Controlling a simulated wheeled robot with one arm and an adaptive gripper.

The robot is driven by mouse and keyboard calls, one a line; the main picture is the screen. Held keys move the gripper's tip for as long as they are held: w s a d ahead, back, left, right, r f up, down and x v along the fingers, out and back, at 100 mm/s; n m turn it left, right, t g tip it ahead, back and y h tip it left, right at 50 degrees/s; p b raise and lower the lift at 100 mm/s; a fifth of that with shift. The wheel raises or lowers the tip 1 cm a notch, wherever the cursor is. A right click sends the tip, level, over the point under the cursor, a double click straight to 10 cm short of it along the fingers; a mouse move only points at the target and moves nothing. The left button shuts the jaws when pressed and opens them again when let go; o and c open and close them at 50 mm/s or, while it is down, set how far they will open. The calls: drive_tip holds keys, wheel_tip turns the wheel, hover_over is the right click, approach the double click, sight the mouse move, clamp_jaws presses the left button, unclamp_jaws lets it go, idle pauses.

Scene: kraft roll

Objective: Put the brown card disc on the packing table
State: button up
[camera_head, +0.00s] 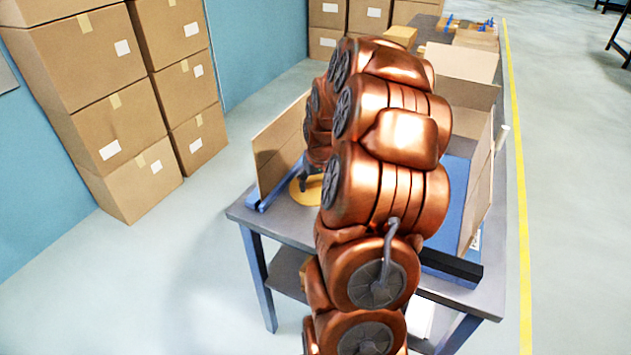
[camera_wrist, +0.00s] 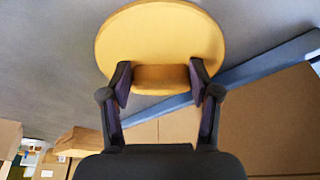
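The brown card disc (camera_wrist: 160,35) shows yellow-tan in the wrist view, with a darker raised block on its near side. My gripper (camera_wrist: 160,82) has one finger on each side of this block, and both pads look to be against it. In the head view the disc (camera_head: 298,196) is level with the left part of the packing table (camera_head: 290,229), beside an upright cardboard panel. My arm hides part of it. I cannot tell whether it touches the tabletop or is just above it.
The cardboard panel (camera_head: 279,147) stands on a blue rail at the table's left edge. An open carton (camera_head: 466,62) and a blue surface lie right of my arm. Stacked boxes (camera_head: 98,88) stand left across the floor. A yellow line (camera_head: 521,200) runs along the right.

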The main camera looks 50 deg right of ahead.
drive_tip(key=o, duration=0.5)
drive_tip(key=shift+r, duration=0.1)
